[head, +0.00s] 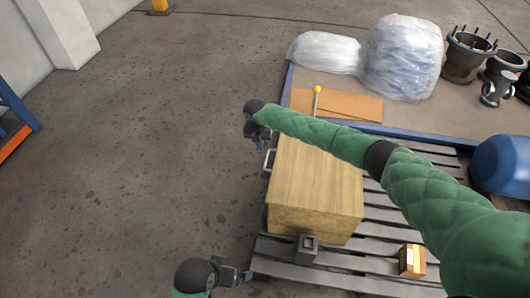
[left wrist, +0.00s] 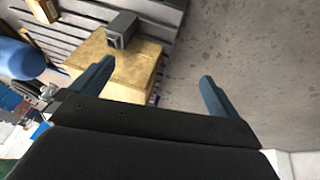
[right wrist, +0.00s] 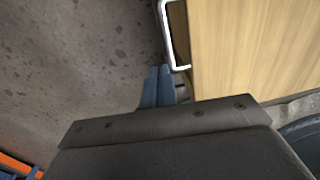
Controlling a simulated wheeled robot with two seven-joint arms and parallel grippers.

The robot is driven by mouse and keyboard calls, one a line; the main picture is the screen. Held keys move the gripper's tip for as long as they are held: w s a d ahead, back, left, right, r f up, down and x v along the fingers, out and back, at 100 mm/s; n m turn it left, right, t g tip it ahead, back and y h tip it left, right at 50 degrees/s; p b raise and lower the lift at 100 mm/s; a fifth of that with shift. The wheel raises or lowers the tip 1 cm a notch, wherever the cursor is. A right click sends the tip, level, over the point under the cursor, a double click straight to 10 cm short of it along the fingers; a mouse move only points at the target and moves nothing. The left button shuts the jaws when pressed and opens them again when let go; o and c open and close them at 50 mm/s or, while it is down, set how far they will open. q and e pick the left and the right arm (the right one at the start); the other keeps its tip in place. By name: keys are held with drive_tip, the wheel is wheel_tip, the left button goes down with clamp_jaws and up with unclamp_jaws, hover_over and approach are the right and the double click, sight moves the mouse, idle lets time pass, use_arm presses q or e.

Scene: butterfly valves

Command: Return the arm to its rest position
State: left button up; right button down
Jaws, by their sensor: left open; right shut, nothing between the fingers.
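My right arm, in a green quilted sleeve, reaches across the head view from the lower right over a wooden box (head: 315,190). My right gripper (head: 260,143) is at the box's far left corner. In the right wrist view its blue fingers (right wrist: 158,86) are together and empty, close to a metal handle (right wrist: 170,40) on the box's side. I cannot tell whether they touch it. My left gripper (head: 243,276) is low in the head view, left of the pallet's near corner. In the left wrist view its fingers (left wrist: 155,85) are wide apart with nothing between them.
The box stands on a grey slatted pallet (head: 345,262) with a small grey block (head: 308,248) and a small carton (head: 412,260). Behind are wrapped bundles (head: 400,55), cardboard (head: 350,104) and a blue tank (head: 502,165). Open concrete floor (head: 150,130) lies to the left.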

use_arm(q)
drive_tip(key=shift+w+d+f+b, duration=0.2)
drive_tip(key=shift+w+d+f, duration=0.1)
drive_tip(key=shift+d+f, duration=0.3)
drive_tip(key=shift+w+d+f+b, duration=0.15)
drive_tip(key=shift+w+d+f, duration=0.2)
drive_tip(key=shift+d, duration=0.35)
use_arm(e)
wheel_tip(320, 180, up, 6)
drive_tip(key=a, duration=0.1)
drive_tip(key=shift+w, duration=0.35)
